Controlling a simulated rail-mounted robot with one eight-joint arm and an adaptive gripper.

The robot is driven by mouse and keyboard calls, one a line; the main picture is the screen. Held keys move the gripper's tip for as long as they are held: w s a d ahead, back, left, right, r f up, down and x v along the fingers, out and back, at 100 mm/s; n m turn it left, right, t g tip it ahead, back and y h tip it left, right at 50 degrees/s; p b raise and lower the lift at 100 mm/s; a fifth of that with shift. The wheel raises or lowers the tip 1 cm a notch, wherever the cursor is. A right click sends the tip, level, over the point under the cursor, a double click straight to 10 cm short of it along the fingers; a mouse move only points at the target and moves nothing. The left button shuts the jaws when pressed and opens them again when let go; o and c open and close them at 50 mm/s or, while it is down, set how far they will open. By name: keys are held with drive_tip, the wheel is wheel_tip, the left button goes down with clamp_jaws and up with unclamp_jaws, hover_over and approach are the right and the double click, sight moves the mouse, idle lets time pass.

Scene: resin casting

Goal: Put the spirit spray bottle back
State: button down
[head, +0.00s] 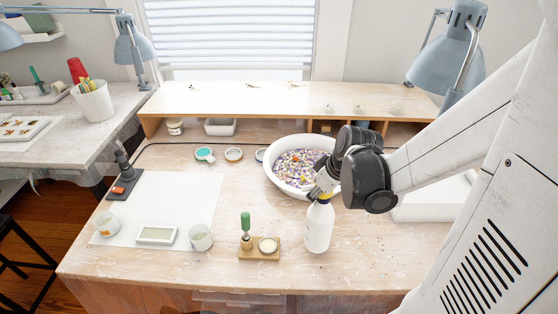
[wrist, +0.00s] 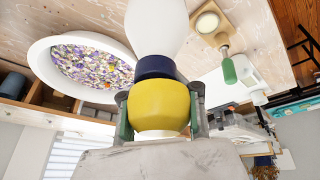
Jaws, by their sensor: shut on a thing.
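The spirit spray bottle (head: 318,229) is white and stands upright at the front right of the bench in the head view. In the wrist view, its white body (wrist: 157,25), dark blue collar and yellow top show close up. My gripper (head: 321,194) is above the bottle and shut on its top, with one finger on each side of the yellow part in the wrist view (wrist: 160,108). I cannot tell whether the bottle's base touches the bench or is slightly raised.
A large white bowl (head: 273,182) of coloured pieces is just behind the bottle. A wooden block (head: 246,255) with a green-handled tool is to its left. Further left are a white cup (head: 200,238), a scale (head: 156,235) and a white mat (head: 180,190). A low shelf (head: 270,97) runs along the back.

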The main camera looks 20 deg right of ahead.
drive_tip(key=shift+f, duration=1.6)
drive_tip(key=c, duration=1.7)
unclamp_jaws()
drive_tip(key=shift+b, duration=0.3)
drive_tip(key=shift+r+p, duration=0.3)
drive_tip(key=shift+r, duration=0.05)
drive_tip(key=p+v, duration=0.2)
drive_tip(key=v, duration=1)
drive_tip(key=s+a+r+m+t, duration=0.1)
drive_tip(key=a+r, duration=0.1)
drive_tip(key=a, duration=0.2)
drive_tip(key=s+a+r+m, duration=0.2)
drive_tip(key=a+r, duration=0.1)
drive_tip(key=a, duration=0.1)
drive_tip(key=s+a+r+m+t+h, duration=0.1)
drive_tip(key=s+a+r, duration=0.1)
drive_tip(key=a, duration=0.3)
drive_tip(key=shift+s+r+m+t, duration=0.3)
drive_tip(key=shift+r+m, duration=0.1)
drive_tip(key=shift+r, duration=0.1)
